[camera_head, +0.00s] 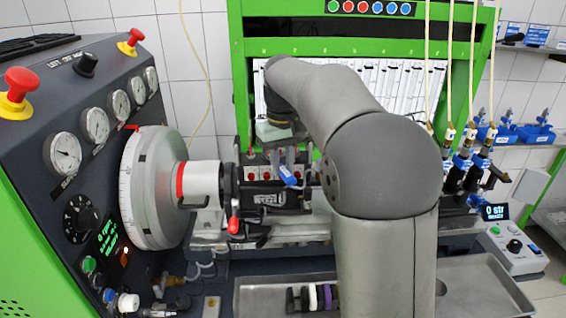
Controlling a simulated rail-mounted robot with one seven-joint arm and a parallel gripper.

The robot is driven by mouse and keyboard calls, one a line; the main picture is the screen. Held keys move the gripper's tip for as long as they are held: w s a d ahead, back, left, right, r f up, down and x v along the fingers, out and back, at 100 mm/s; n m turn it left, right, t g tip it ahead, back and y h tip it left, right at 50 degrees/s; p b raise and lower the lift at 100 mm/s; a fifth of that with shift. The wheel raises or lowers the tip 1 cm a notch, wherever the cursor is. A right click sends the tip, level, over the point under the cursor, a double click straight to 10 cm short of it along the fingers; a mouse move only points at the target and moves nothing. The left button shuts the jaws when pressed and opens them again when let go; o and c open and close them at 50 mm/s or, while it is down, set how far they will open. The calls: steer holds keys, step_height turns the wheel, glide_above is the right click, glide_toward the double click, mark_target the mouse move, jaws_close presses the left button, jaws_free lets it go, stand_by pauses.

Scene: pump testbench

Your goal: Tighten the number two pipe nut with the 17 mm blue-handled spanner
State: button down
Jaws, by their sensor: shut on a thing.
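My gripper (290,162) is at the pump, left of my arm's elbow. It is shut on the blue-handled spanner, whose blue handle (289,178) slants just below the fingers. The spanner's jaw end is too small and hidden to make out, so I cannot tell whether it sits on a nut. The pump (268,198) is a dark body on the bench bed, partly behind my arm. The pipe nuts on top of it are too small or hidden to tell apart, and I cannot pick out number two.
A large graduated flywheel (150,190) and a red-knobbed lever (233,224) stand left of the pump. A metal tray (262,297) lies in front, with dark, white and purple rings (312,297). Injectors (465,170) on hanging hoses and a control box (516,248) are at the right.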

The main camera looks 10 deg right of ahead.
steer(key=shift+w+a+p, duration=0.25)
steer(key=shift+w+p, duration=0.6)
steer(key=shift+p, duration=0.3)
stand_by(1.1)
steer(key=shift+a, duration=0.1)
steer(key=w+a+m+p, duration=0.1)
steer(key=a+m, duration=0.5)
steer(key=m, duration=0.3)
steer(key=shift+w+a+m, duration=0.25)
steer(key=shift+a+m, duration=0.05)
steer(key=shift+a, duration=0.05)
stand_by(1.1)
stand_by(0.4)
steer(key=shift+s+d+n, duration=0.25)
steer(key=shift+d+n, duration=0.15)
steer(key=shift+n, duration=0.1)
